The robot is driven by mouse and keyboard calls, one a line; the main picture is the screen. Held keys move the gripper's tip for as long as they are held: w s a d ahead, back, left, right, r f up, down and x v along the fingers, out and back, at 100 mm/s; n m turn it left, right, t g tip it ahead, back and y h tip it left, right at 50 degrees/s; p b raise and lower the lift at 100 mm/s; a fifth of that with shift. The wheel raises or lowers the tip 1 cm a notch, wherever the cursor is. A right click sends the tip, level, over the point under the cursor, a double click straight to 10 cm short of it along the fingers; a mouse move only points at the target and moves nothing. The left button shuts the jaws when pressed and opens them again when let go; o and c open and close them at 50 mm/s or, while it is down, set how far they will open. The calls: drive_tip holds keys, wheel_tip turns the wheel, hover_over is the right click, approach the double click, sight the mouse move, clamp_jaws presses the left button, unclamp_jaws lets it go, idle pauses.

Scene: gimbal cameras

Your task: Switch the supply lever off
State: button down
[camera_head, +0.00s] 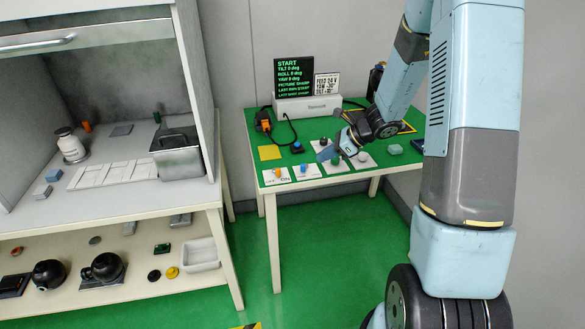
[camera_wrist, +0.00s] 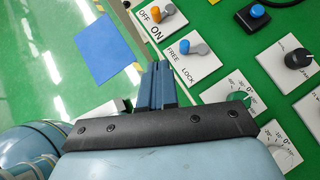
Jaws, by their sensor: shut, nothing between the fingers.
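The supply lever (camera_head: 277,171) has an orange tip and sits on a white OFF/ON plate at the front left of the green table. In the wrist view the supply lever (camera_wrist: 170,16) shows near the top edge, its orange tip on the OFF/ON label side; I cannot tell which setting it is at. My gripper (camera_head: 324,154) is shut and empty above the table's front. In the wrist view my gripper (camera_wrist: 156,66) shows beside the plate of the blue-tipped FREE/LOCK lever (camera_wrist: 184,47), apart from the supply lever.
Black and green dials (camera_wrist: 298,58) stand right of the levers, and a blue button (camera_wrist: 257,14) behind. A display screen (camera_head: 294,76) stands at the table's back. A yellow pad (camera_head: 269,152) lies at the left. A cream workbench (camera_head: 110,225) is farther left.

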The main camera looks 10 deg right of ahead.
approach(281, 176)
wheel_tip(281, 176, down, 2)
drive_tip(key=shift+d+f, duration=0.1)
drive_tip(key=a, duration=0.1)
drive_tip(key=w+a, duration=0.1)
drive_tip(key=a, duration=0.1)
drive_tip(key=shift+f, duration=0.15)
drive_tip(key=shift+w+a, duration=0.15)
drive_tip(key=shift+a, duration=0.5)
drive_tip(key=shift+w+d, duration=0.1)
